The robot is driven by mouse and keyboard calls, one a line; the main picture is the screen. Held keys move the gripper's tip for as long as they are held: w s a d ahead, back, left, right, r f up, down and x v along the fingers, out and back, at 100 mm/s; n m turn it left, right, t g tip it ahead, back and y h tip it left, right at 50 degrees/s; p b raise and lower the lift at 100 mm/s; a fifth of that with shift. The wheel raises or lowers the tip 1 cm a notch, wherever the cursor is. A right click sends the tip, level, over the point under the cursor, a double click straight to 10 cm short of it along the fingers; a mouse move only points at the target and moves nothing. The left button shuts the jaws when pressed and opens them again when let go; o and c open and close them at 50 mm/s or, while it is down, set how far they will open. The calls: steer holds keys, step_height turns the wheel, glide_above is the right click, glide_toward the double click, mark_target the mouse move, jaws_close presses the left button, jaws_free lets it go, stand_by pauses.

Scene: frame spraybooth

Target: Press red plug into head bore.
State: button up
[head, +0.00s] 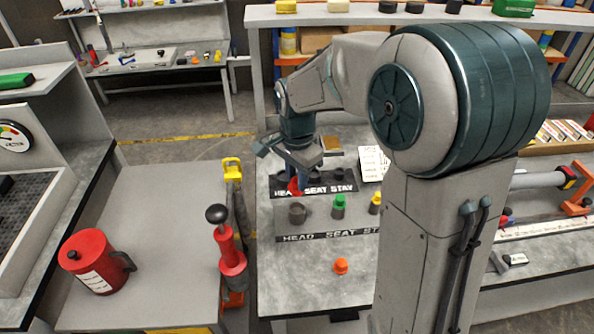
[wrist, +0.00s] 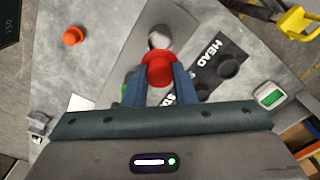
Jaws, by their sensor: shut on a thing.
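My gripper (head: 299,168) is shut on the red plug (head: 294,187), pointing down over the workbench. In the wrist view the red plug (wrist: 158,72) sits between the two fingers. A grey cylindrical holder (head: 297,213) stands at the HEAD end of the front label strip (head: 315,237). In the wrist view this holder (wrist: 160,38) shows just beyond the plug, partly covered by it. The plug appears above and apart from it in the head view. A green plug (head: 339,201) and a yellow plug (head: 375,198) sit in the neighbouring holders.
A rear strip (head: 328,188) also reads HEAD SEAT STAY; a dark holder (wrist: 229,66) stands by its HEAD word. An orange plug (head: 341,266) lies on the bench front.

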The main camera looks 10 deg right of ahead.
mark_target(296, 191)
steer(key=shift+f, duration=0.1)
steer(key=shift+f+b, duration=1.9)
steer(key=shift+f, duration=0.4)
steer(key=shift+f+b, duration=1.05)
steer(key=shift+f, duration=0.3)
steer(key=o, duration=1)
steer(key=shift+o, duration=0.2)
steer(key=shift+r, duration=0.1)
step_height(296, 191, up, 14)
steer(key=shift+f, duration=0.15)
steer(key=s+d+f+n+t, duration=0.1)
steer(key=s+d+f+n, duration=0.2)
steer(key=s, duration=0.6)
steer(key=s+d+f+n+t, duration=0.2)
steer(key=s+d+f+n, duration=0.2)
steer(key=s, duration=0.5)
steer(key=d+n, duration=0.2)
steer(key=n, duration=0.1)
steer(key=shift+d+f, duration=0.2)
steer(key=shift+d, duration=0.05)
